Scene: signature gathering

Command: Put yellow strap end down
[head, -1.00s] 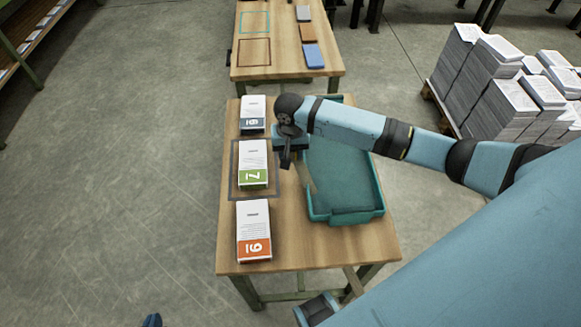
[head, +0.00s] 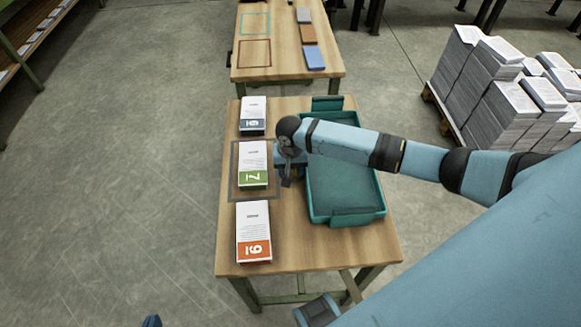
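No yellow strap end can be made out in the head view; it is either hidden or too small to see. My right gripper (head: 287,181) points down over the table, between the green-banded stack marked 7 (head: 253,164) and the teal tray (head: 347,217). Its dark fingers are small and partly hidden by the wrist, so I cannot tell whether they are open or hold anything. A small dark blue piece at the bottom edge appears to be my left gripper (head: 151,321), mostly out of the picture and clear of the table.
A blue-banded stack (head: 253,114) and an orange-banded stack marked 9 (head: 253,231) stand on the wooden table (head: 300,258) with the middle stack. A second table (head: 285,70) with coloured blocks stands beyond. Paper piles (head: 500,95) stand on a pallet at right.

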